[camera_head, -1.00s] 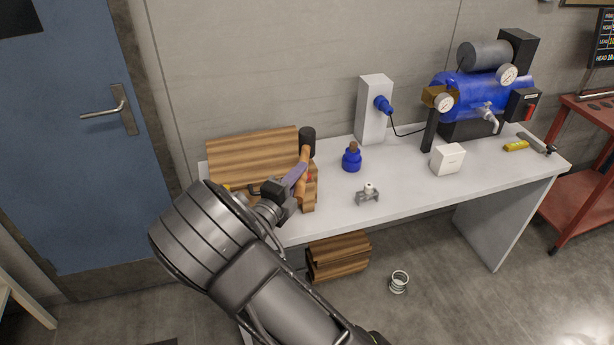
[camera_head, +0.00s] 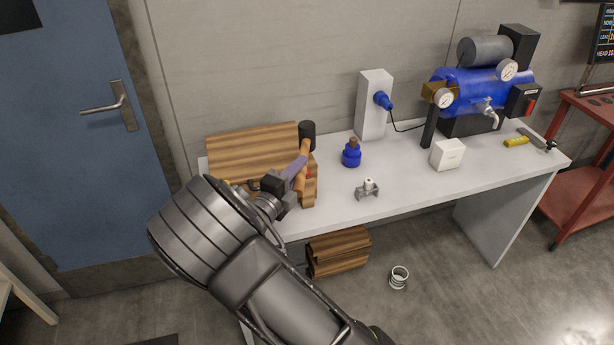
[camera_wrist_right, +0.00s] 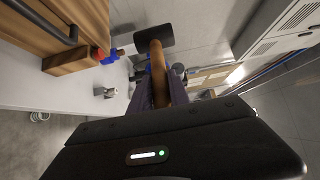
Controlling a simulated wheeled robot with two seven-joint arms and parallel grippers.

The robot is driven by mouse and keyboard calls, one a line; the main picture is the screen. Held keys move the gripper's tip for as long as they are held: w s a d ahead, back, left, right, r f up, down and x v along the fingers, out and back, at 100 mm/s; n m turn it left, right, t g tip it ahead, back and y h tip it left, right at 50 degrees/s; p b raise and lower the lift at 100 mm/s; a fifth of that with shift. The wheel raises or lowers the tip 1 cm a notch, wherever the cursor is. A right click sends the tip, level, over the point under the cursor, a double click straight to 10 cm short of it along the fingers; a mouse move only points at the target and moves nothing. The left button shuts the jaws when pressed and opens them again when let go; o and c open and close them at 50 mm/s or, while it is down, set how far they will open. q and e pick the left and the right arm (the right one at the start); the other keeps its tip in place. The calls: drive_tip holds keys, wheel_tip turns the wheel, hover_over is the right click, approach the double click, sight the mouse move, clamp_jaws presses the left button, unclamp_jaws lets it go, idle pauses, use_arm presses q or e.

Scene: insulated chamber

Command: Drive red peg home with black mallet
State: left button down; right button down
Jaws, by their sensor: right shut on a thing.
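The black mallet has a black head (camera_head: 307,136) and a tan wooden handle; it also shows in the wrist view (camera_wrist_right: 158,72). My right gripper (camera_head: 297,174) is shut on the handle, with the mallet held up at the right end of the wooden block (camera_head: 250,150). In the wrist view my right gripper's fingers (camera_wrist_right: 157,92) lie on both sides of the handle. The red peg (camera_head: 309,174) sticks out of the block's right side, partly hidden behind the handle. It shows more clearly in the wrist view (camera_wrist_right: 98,53), apart from the mallet head. My left gripper is out of view.
A blue bottle (camera_head: 351,154) and a small grey fitting (camera_head: 367,190) stand on the white table (camera_head: 420,180) right of the block. A white box (camera_head: 447,155) and a blue compressor (camera_head: 470,95) are farther right. A wooden piece (camera_head: 338,253) lies below the table.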

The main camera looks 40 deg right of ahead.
drive_tip(key=shift+r, duration=1.3)
drive_tip(key=c, duration=1.8)
unclamp_jaws()
clamp_jaws()
drive_tip(key=shift+f, duration=0.1)
